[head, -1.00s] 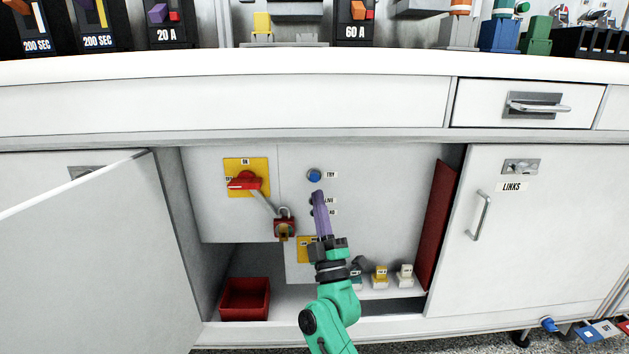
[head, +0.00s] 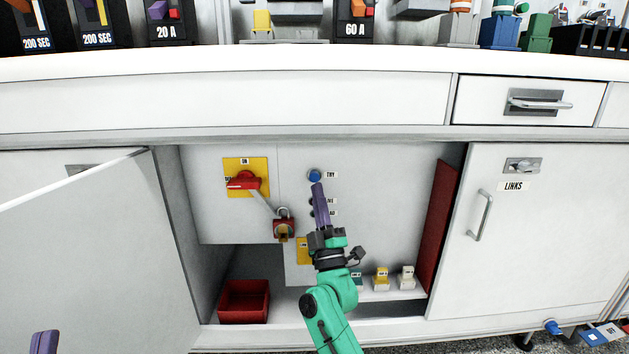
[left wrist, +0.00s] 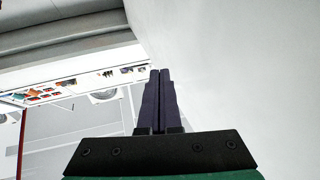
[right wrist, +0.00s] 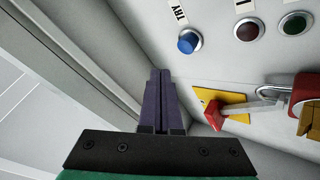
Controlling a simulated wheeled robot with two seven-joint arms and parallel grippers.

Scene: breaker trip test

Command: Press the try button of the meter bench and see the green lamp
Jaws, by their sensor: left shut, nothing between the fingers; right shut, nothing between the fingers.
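The blue try button (head: 314,175) sits on the grey panel inside the open cabinet, beside its TRY label. It also shows in the right wrist view (right wrist: 189,41). My right gripper (head: 317,186) is shut and empty, its purple fingertips just below the button in the head view. In the right wrist view the fingertips (right wrist: 160,72) are apart from the button in the picture; I cannot tell contact. The green lamp (right wrist: 293,24) looks dark, next to a dark red lamp (right wrist: 249,29); the fingers partly hide both in the head view. My left gripper (head: 44,342) is shut and empty at the lower left.
A red rotary handle on a yellow plate (head: 232,163) and a red padlock (head: 284,228) are left of the button. An open door (head: 95,250) stands at left. A red bin (head: 244,300) sits on the cabinet floor. The worktop edge (head: 220,68) overhangs above.

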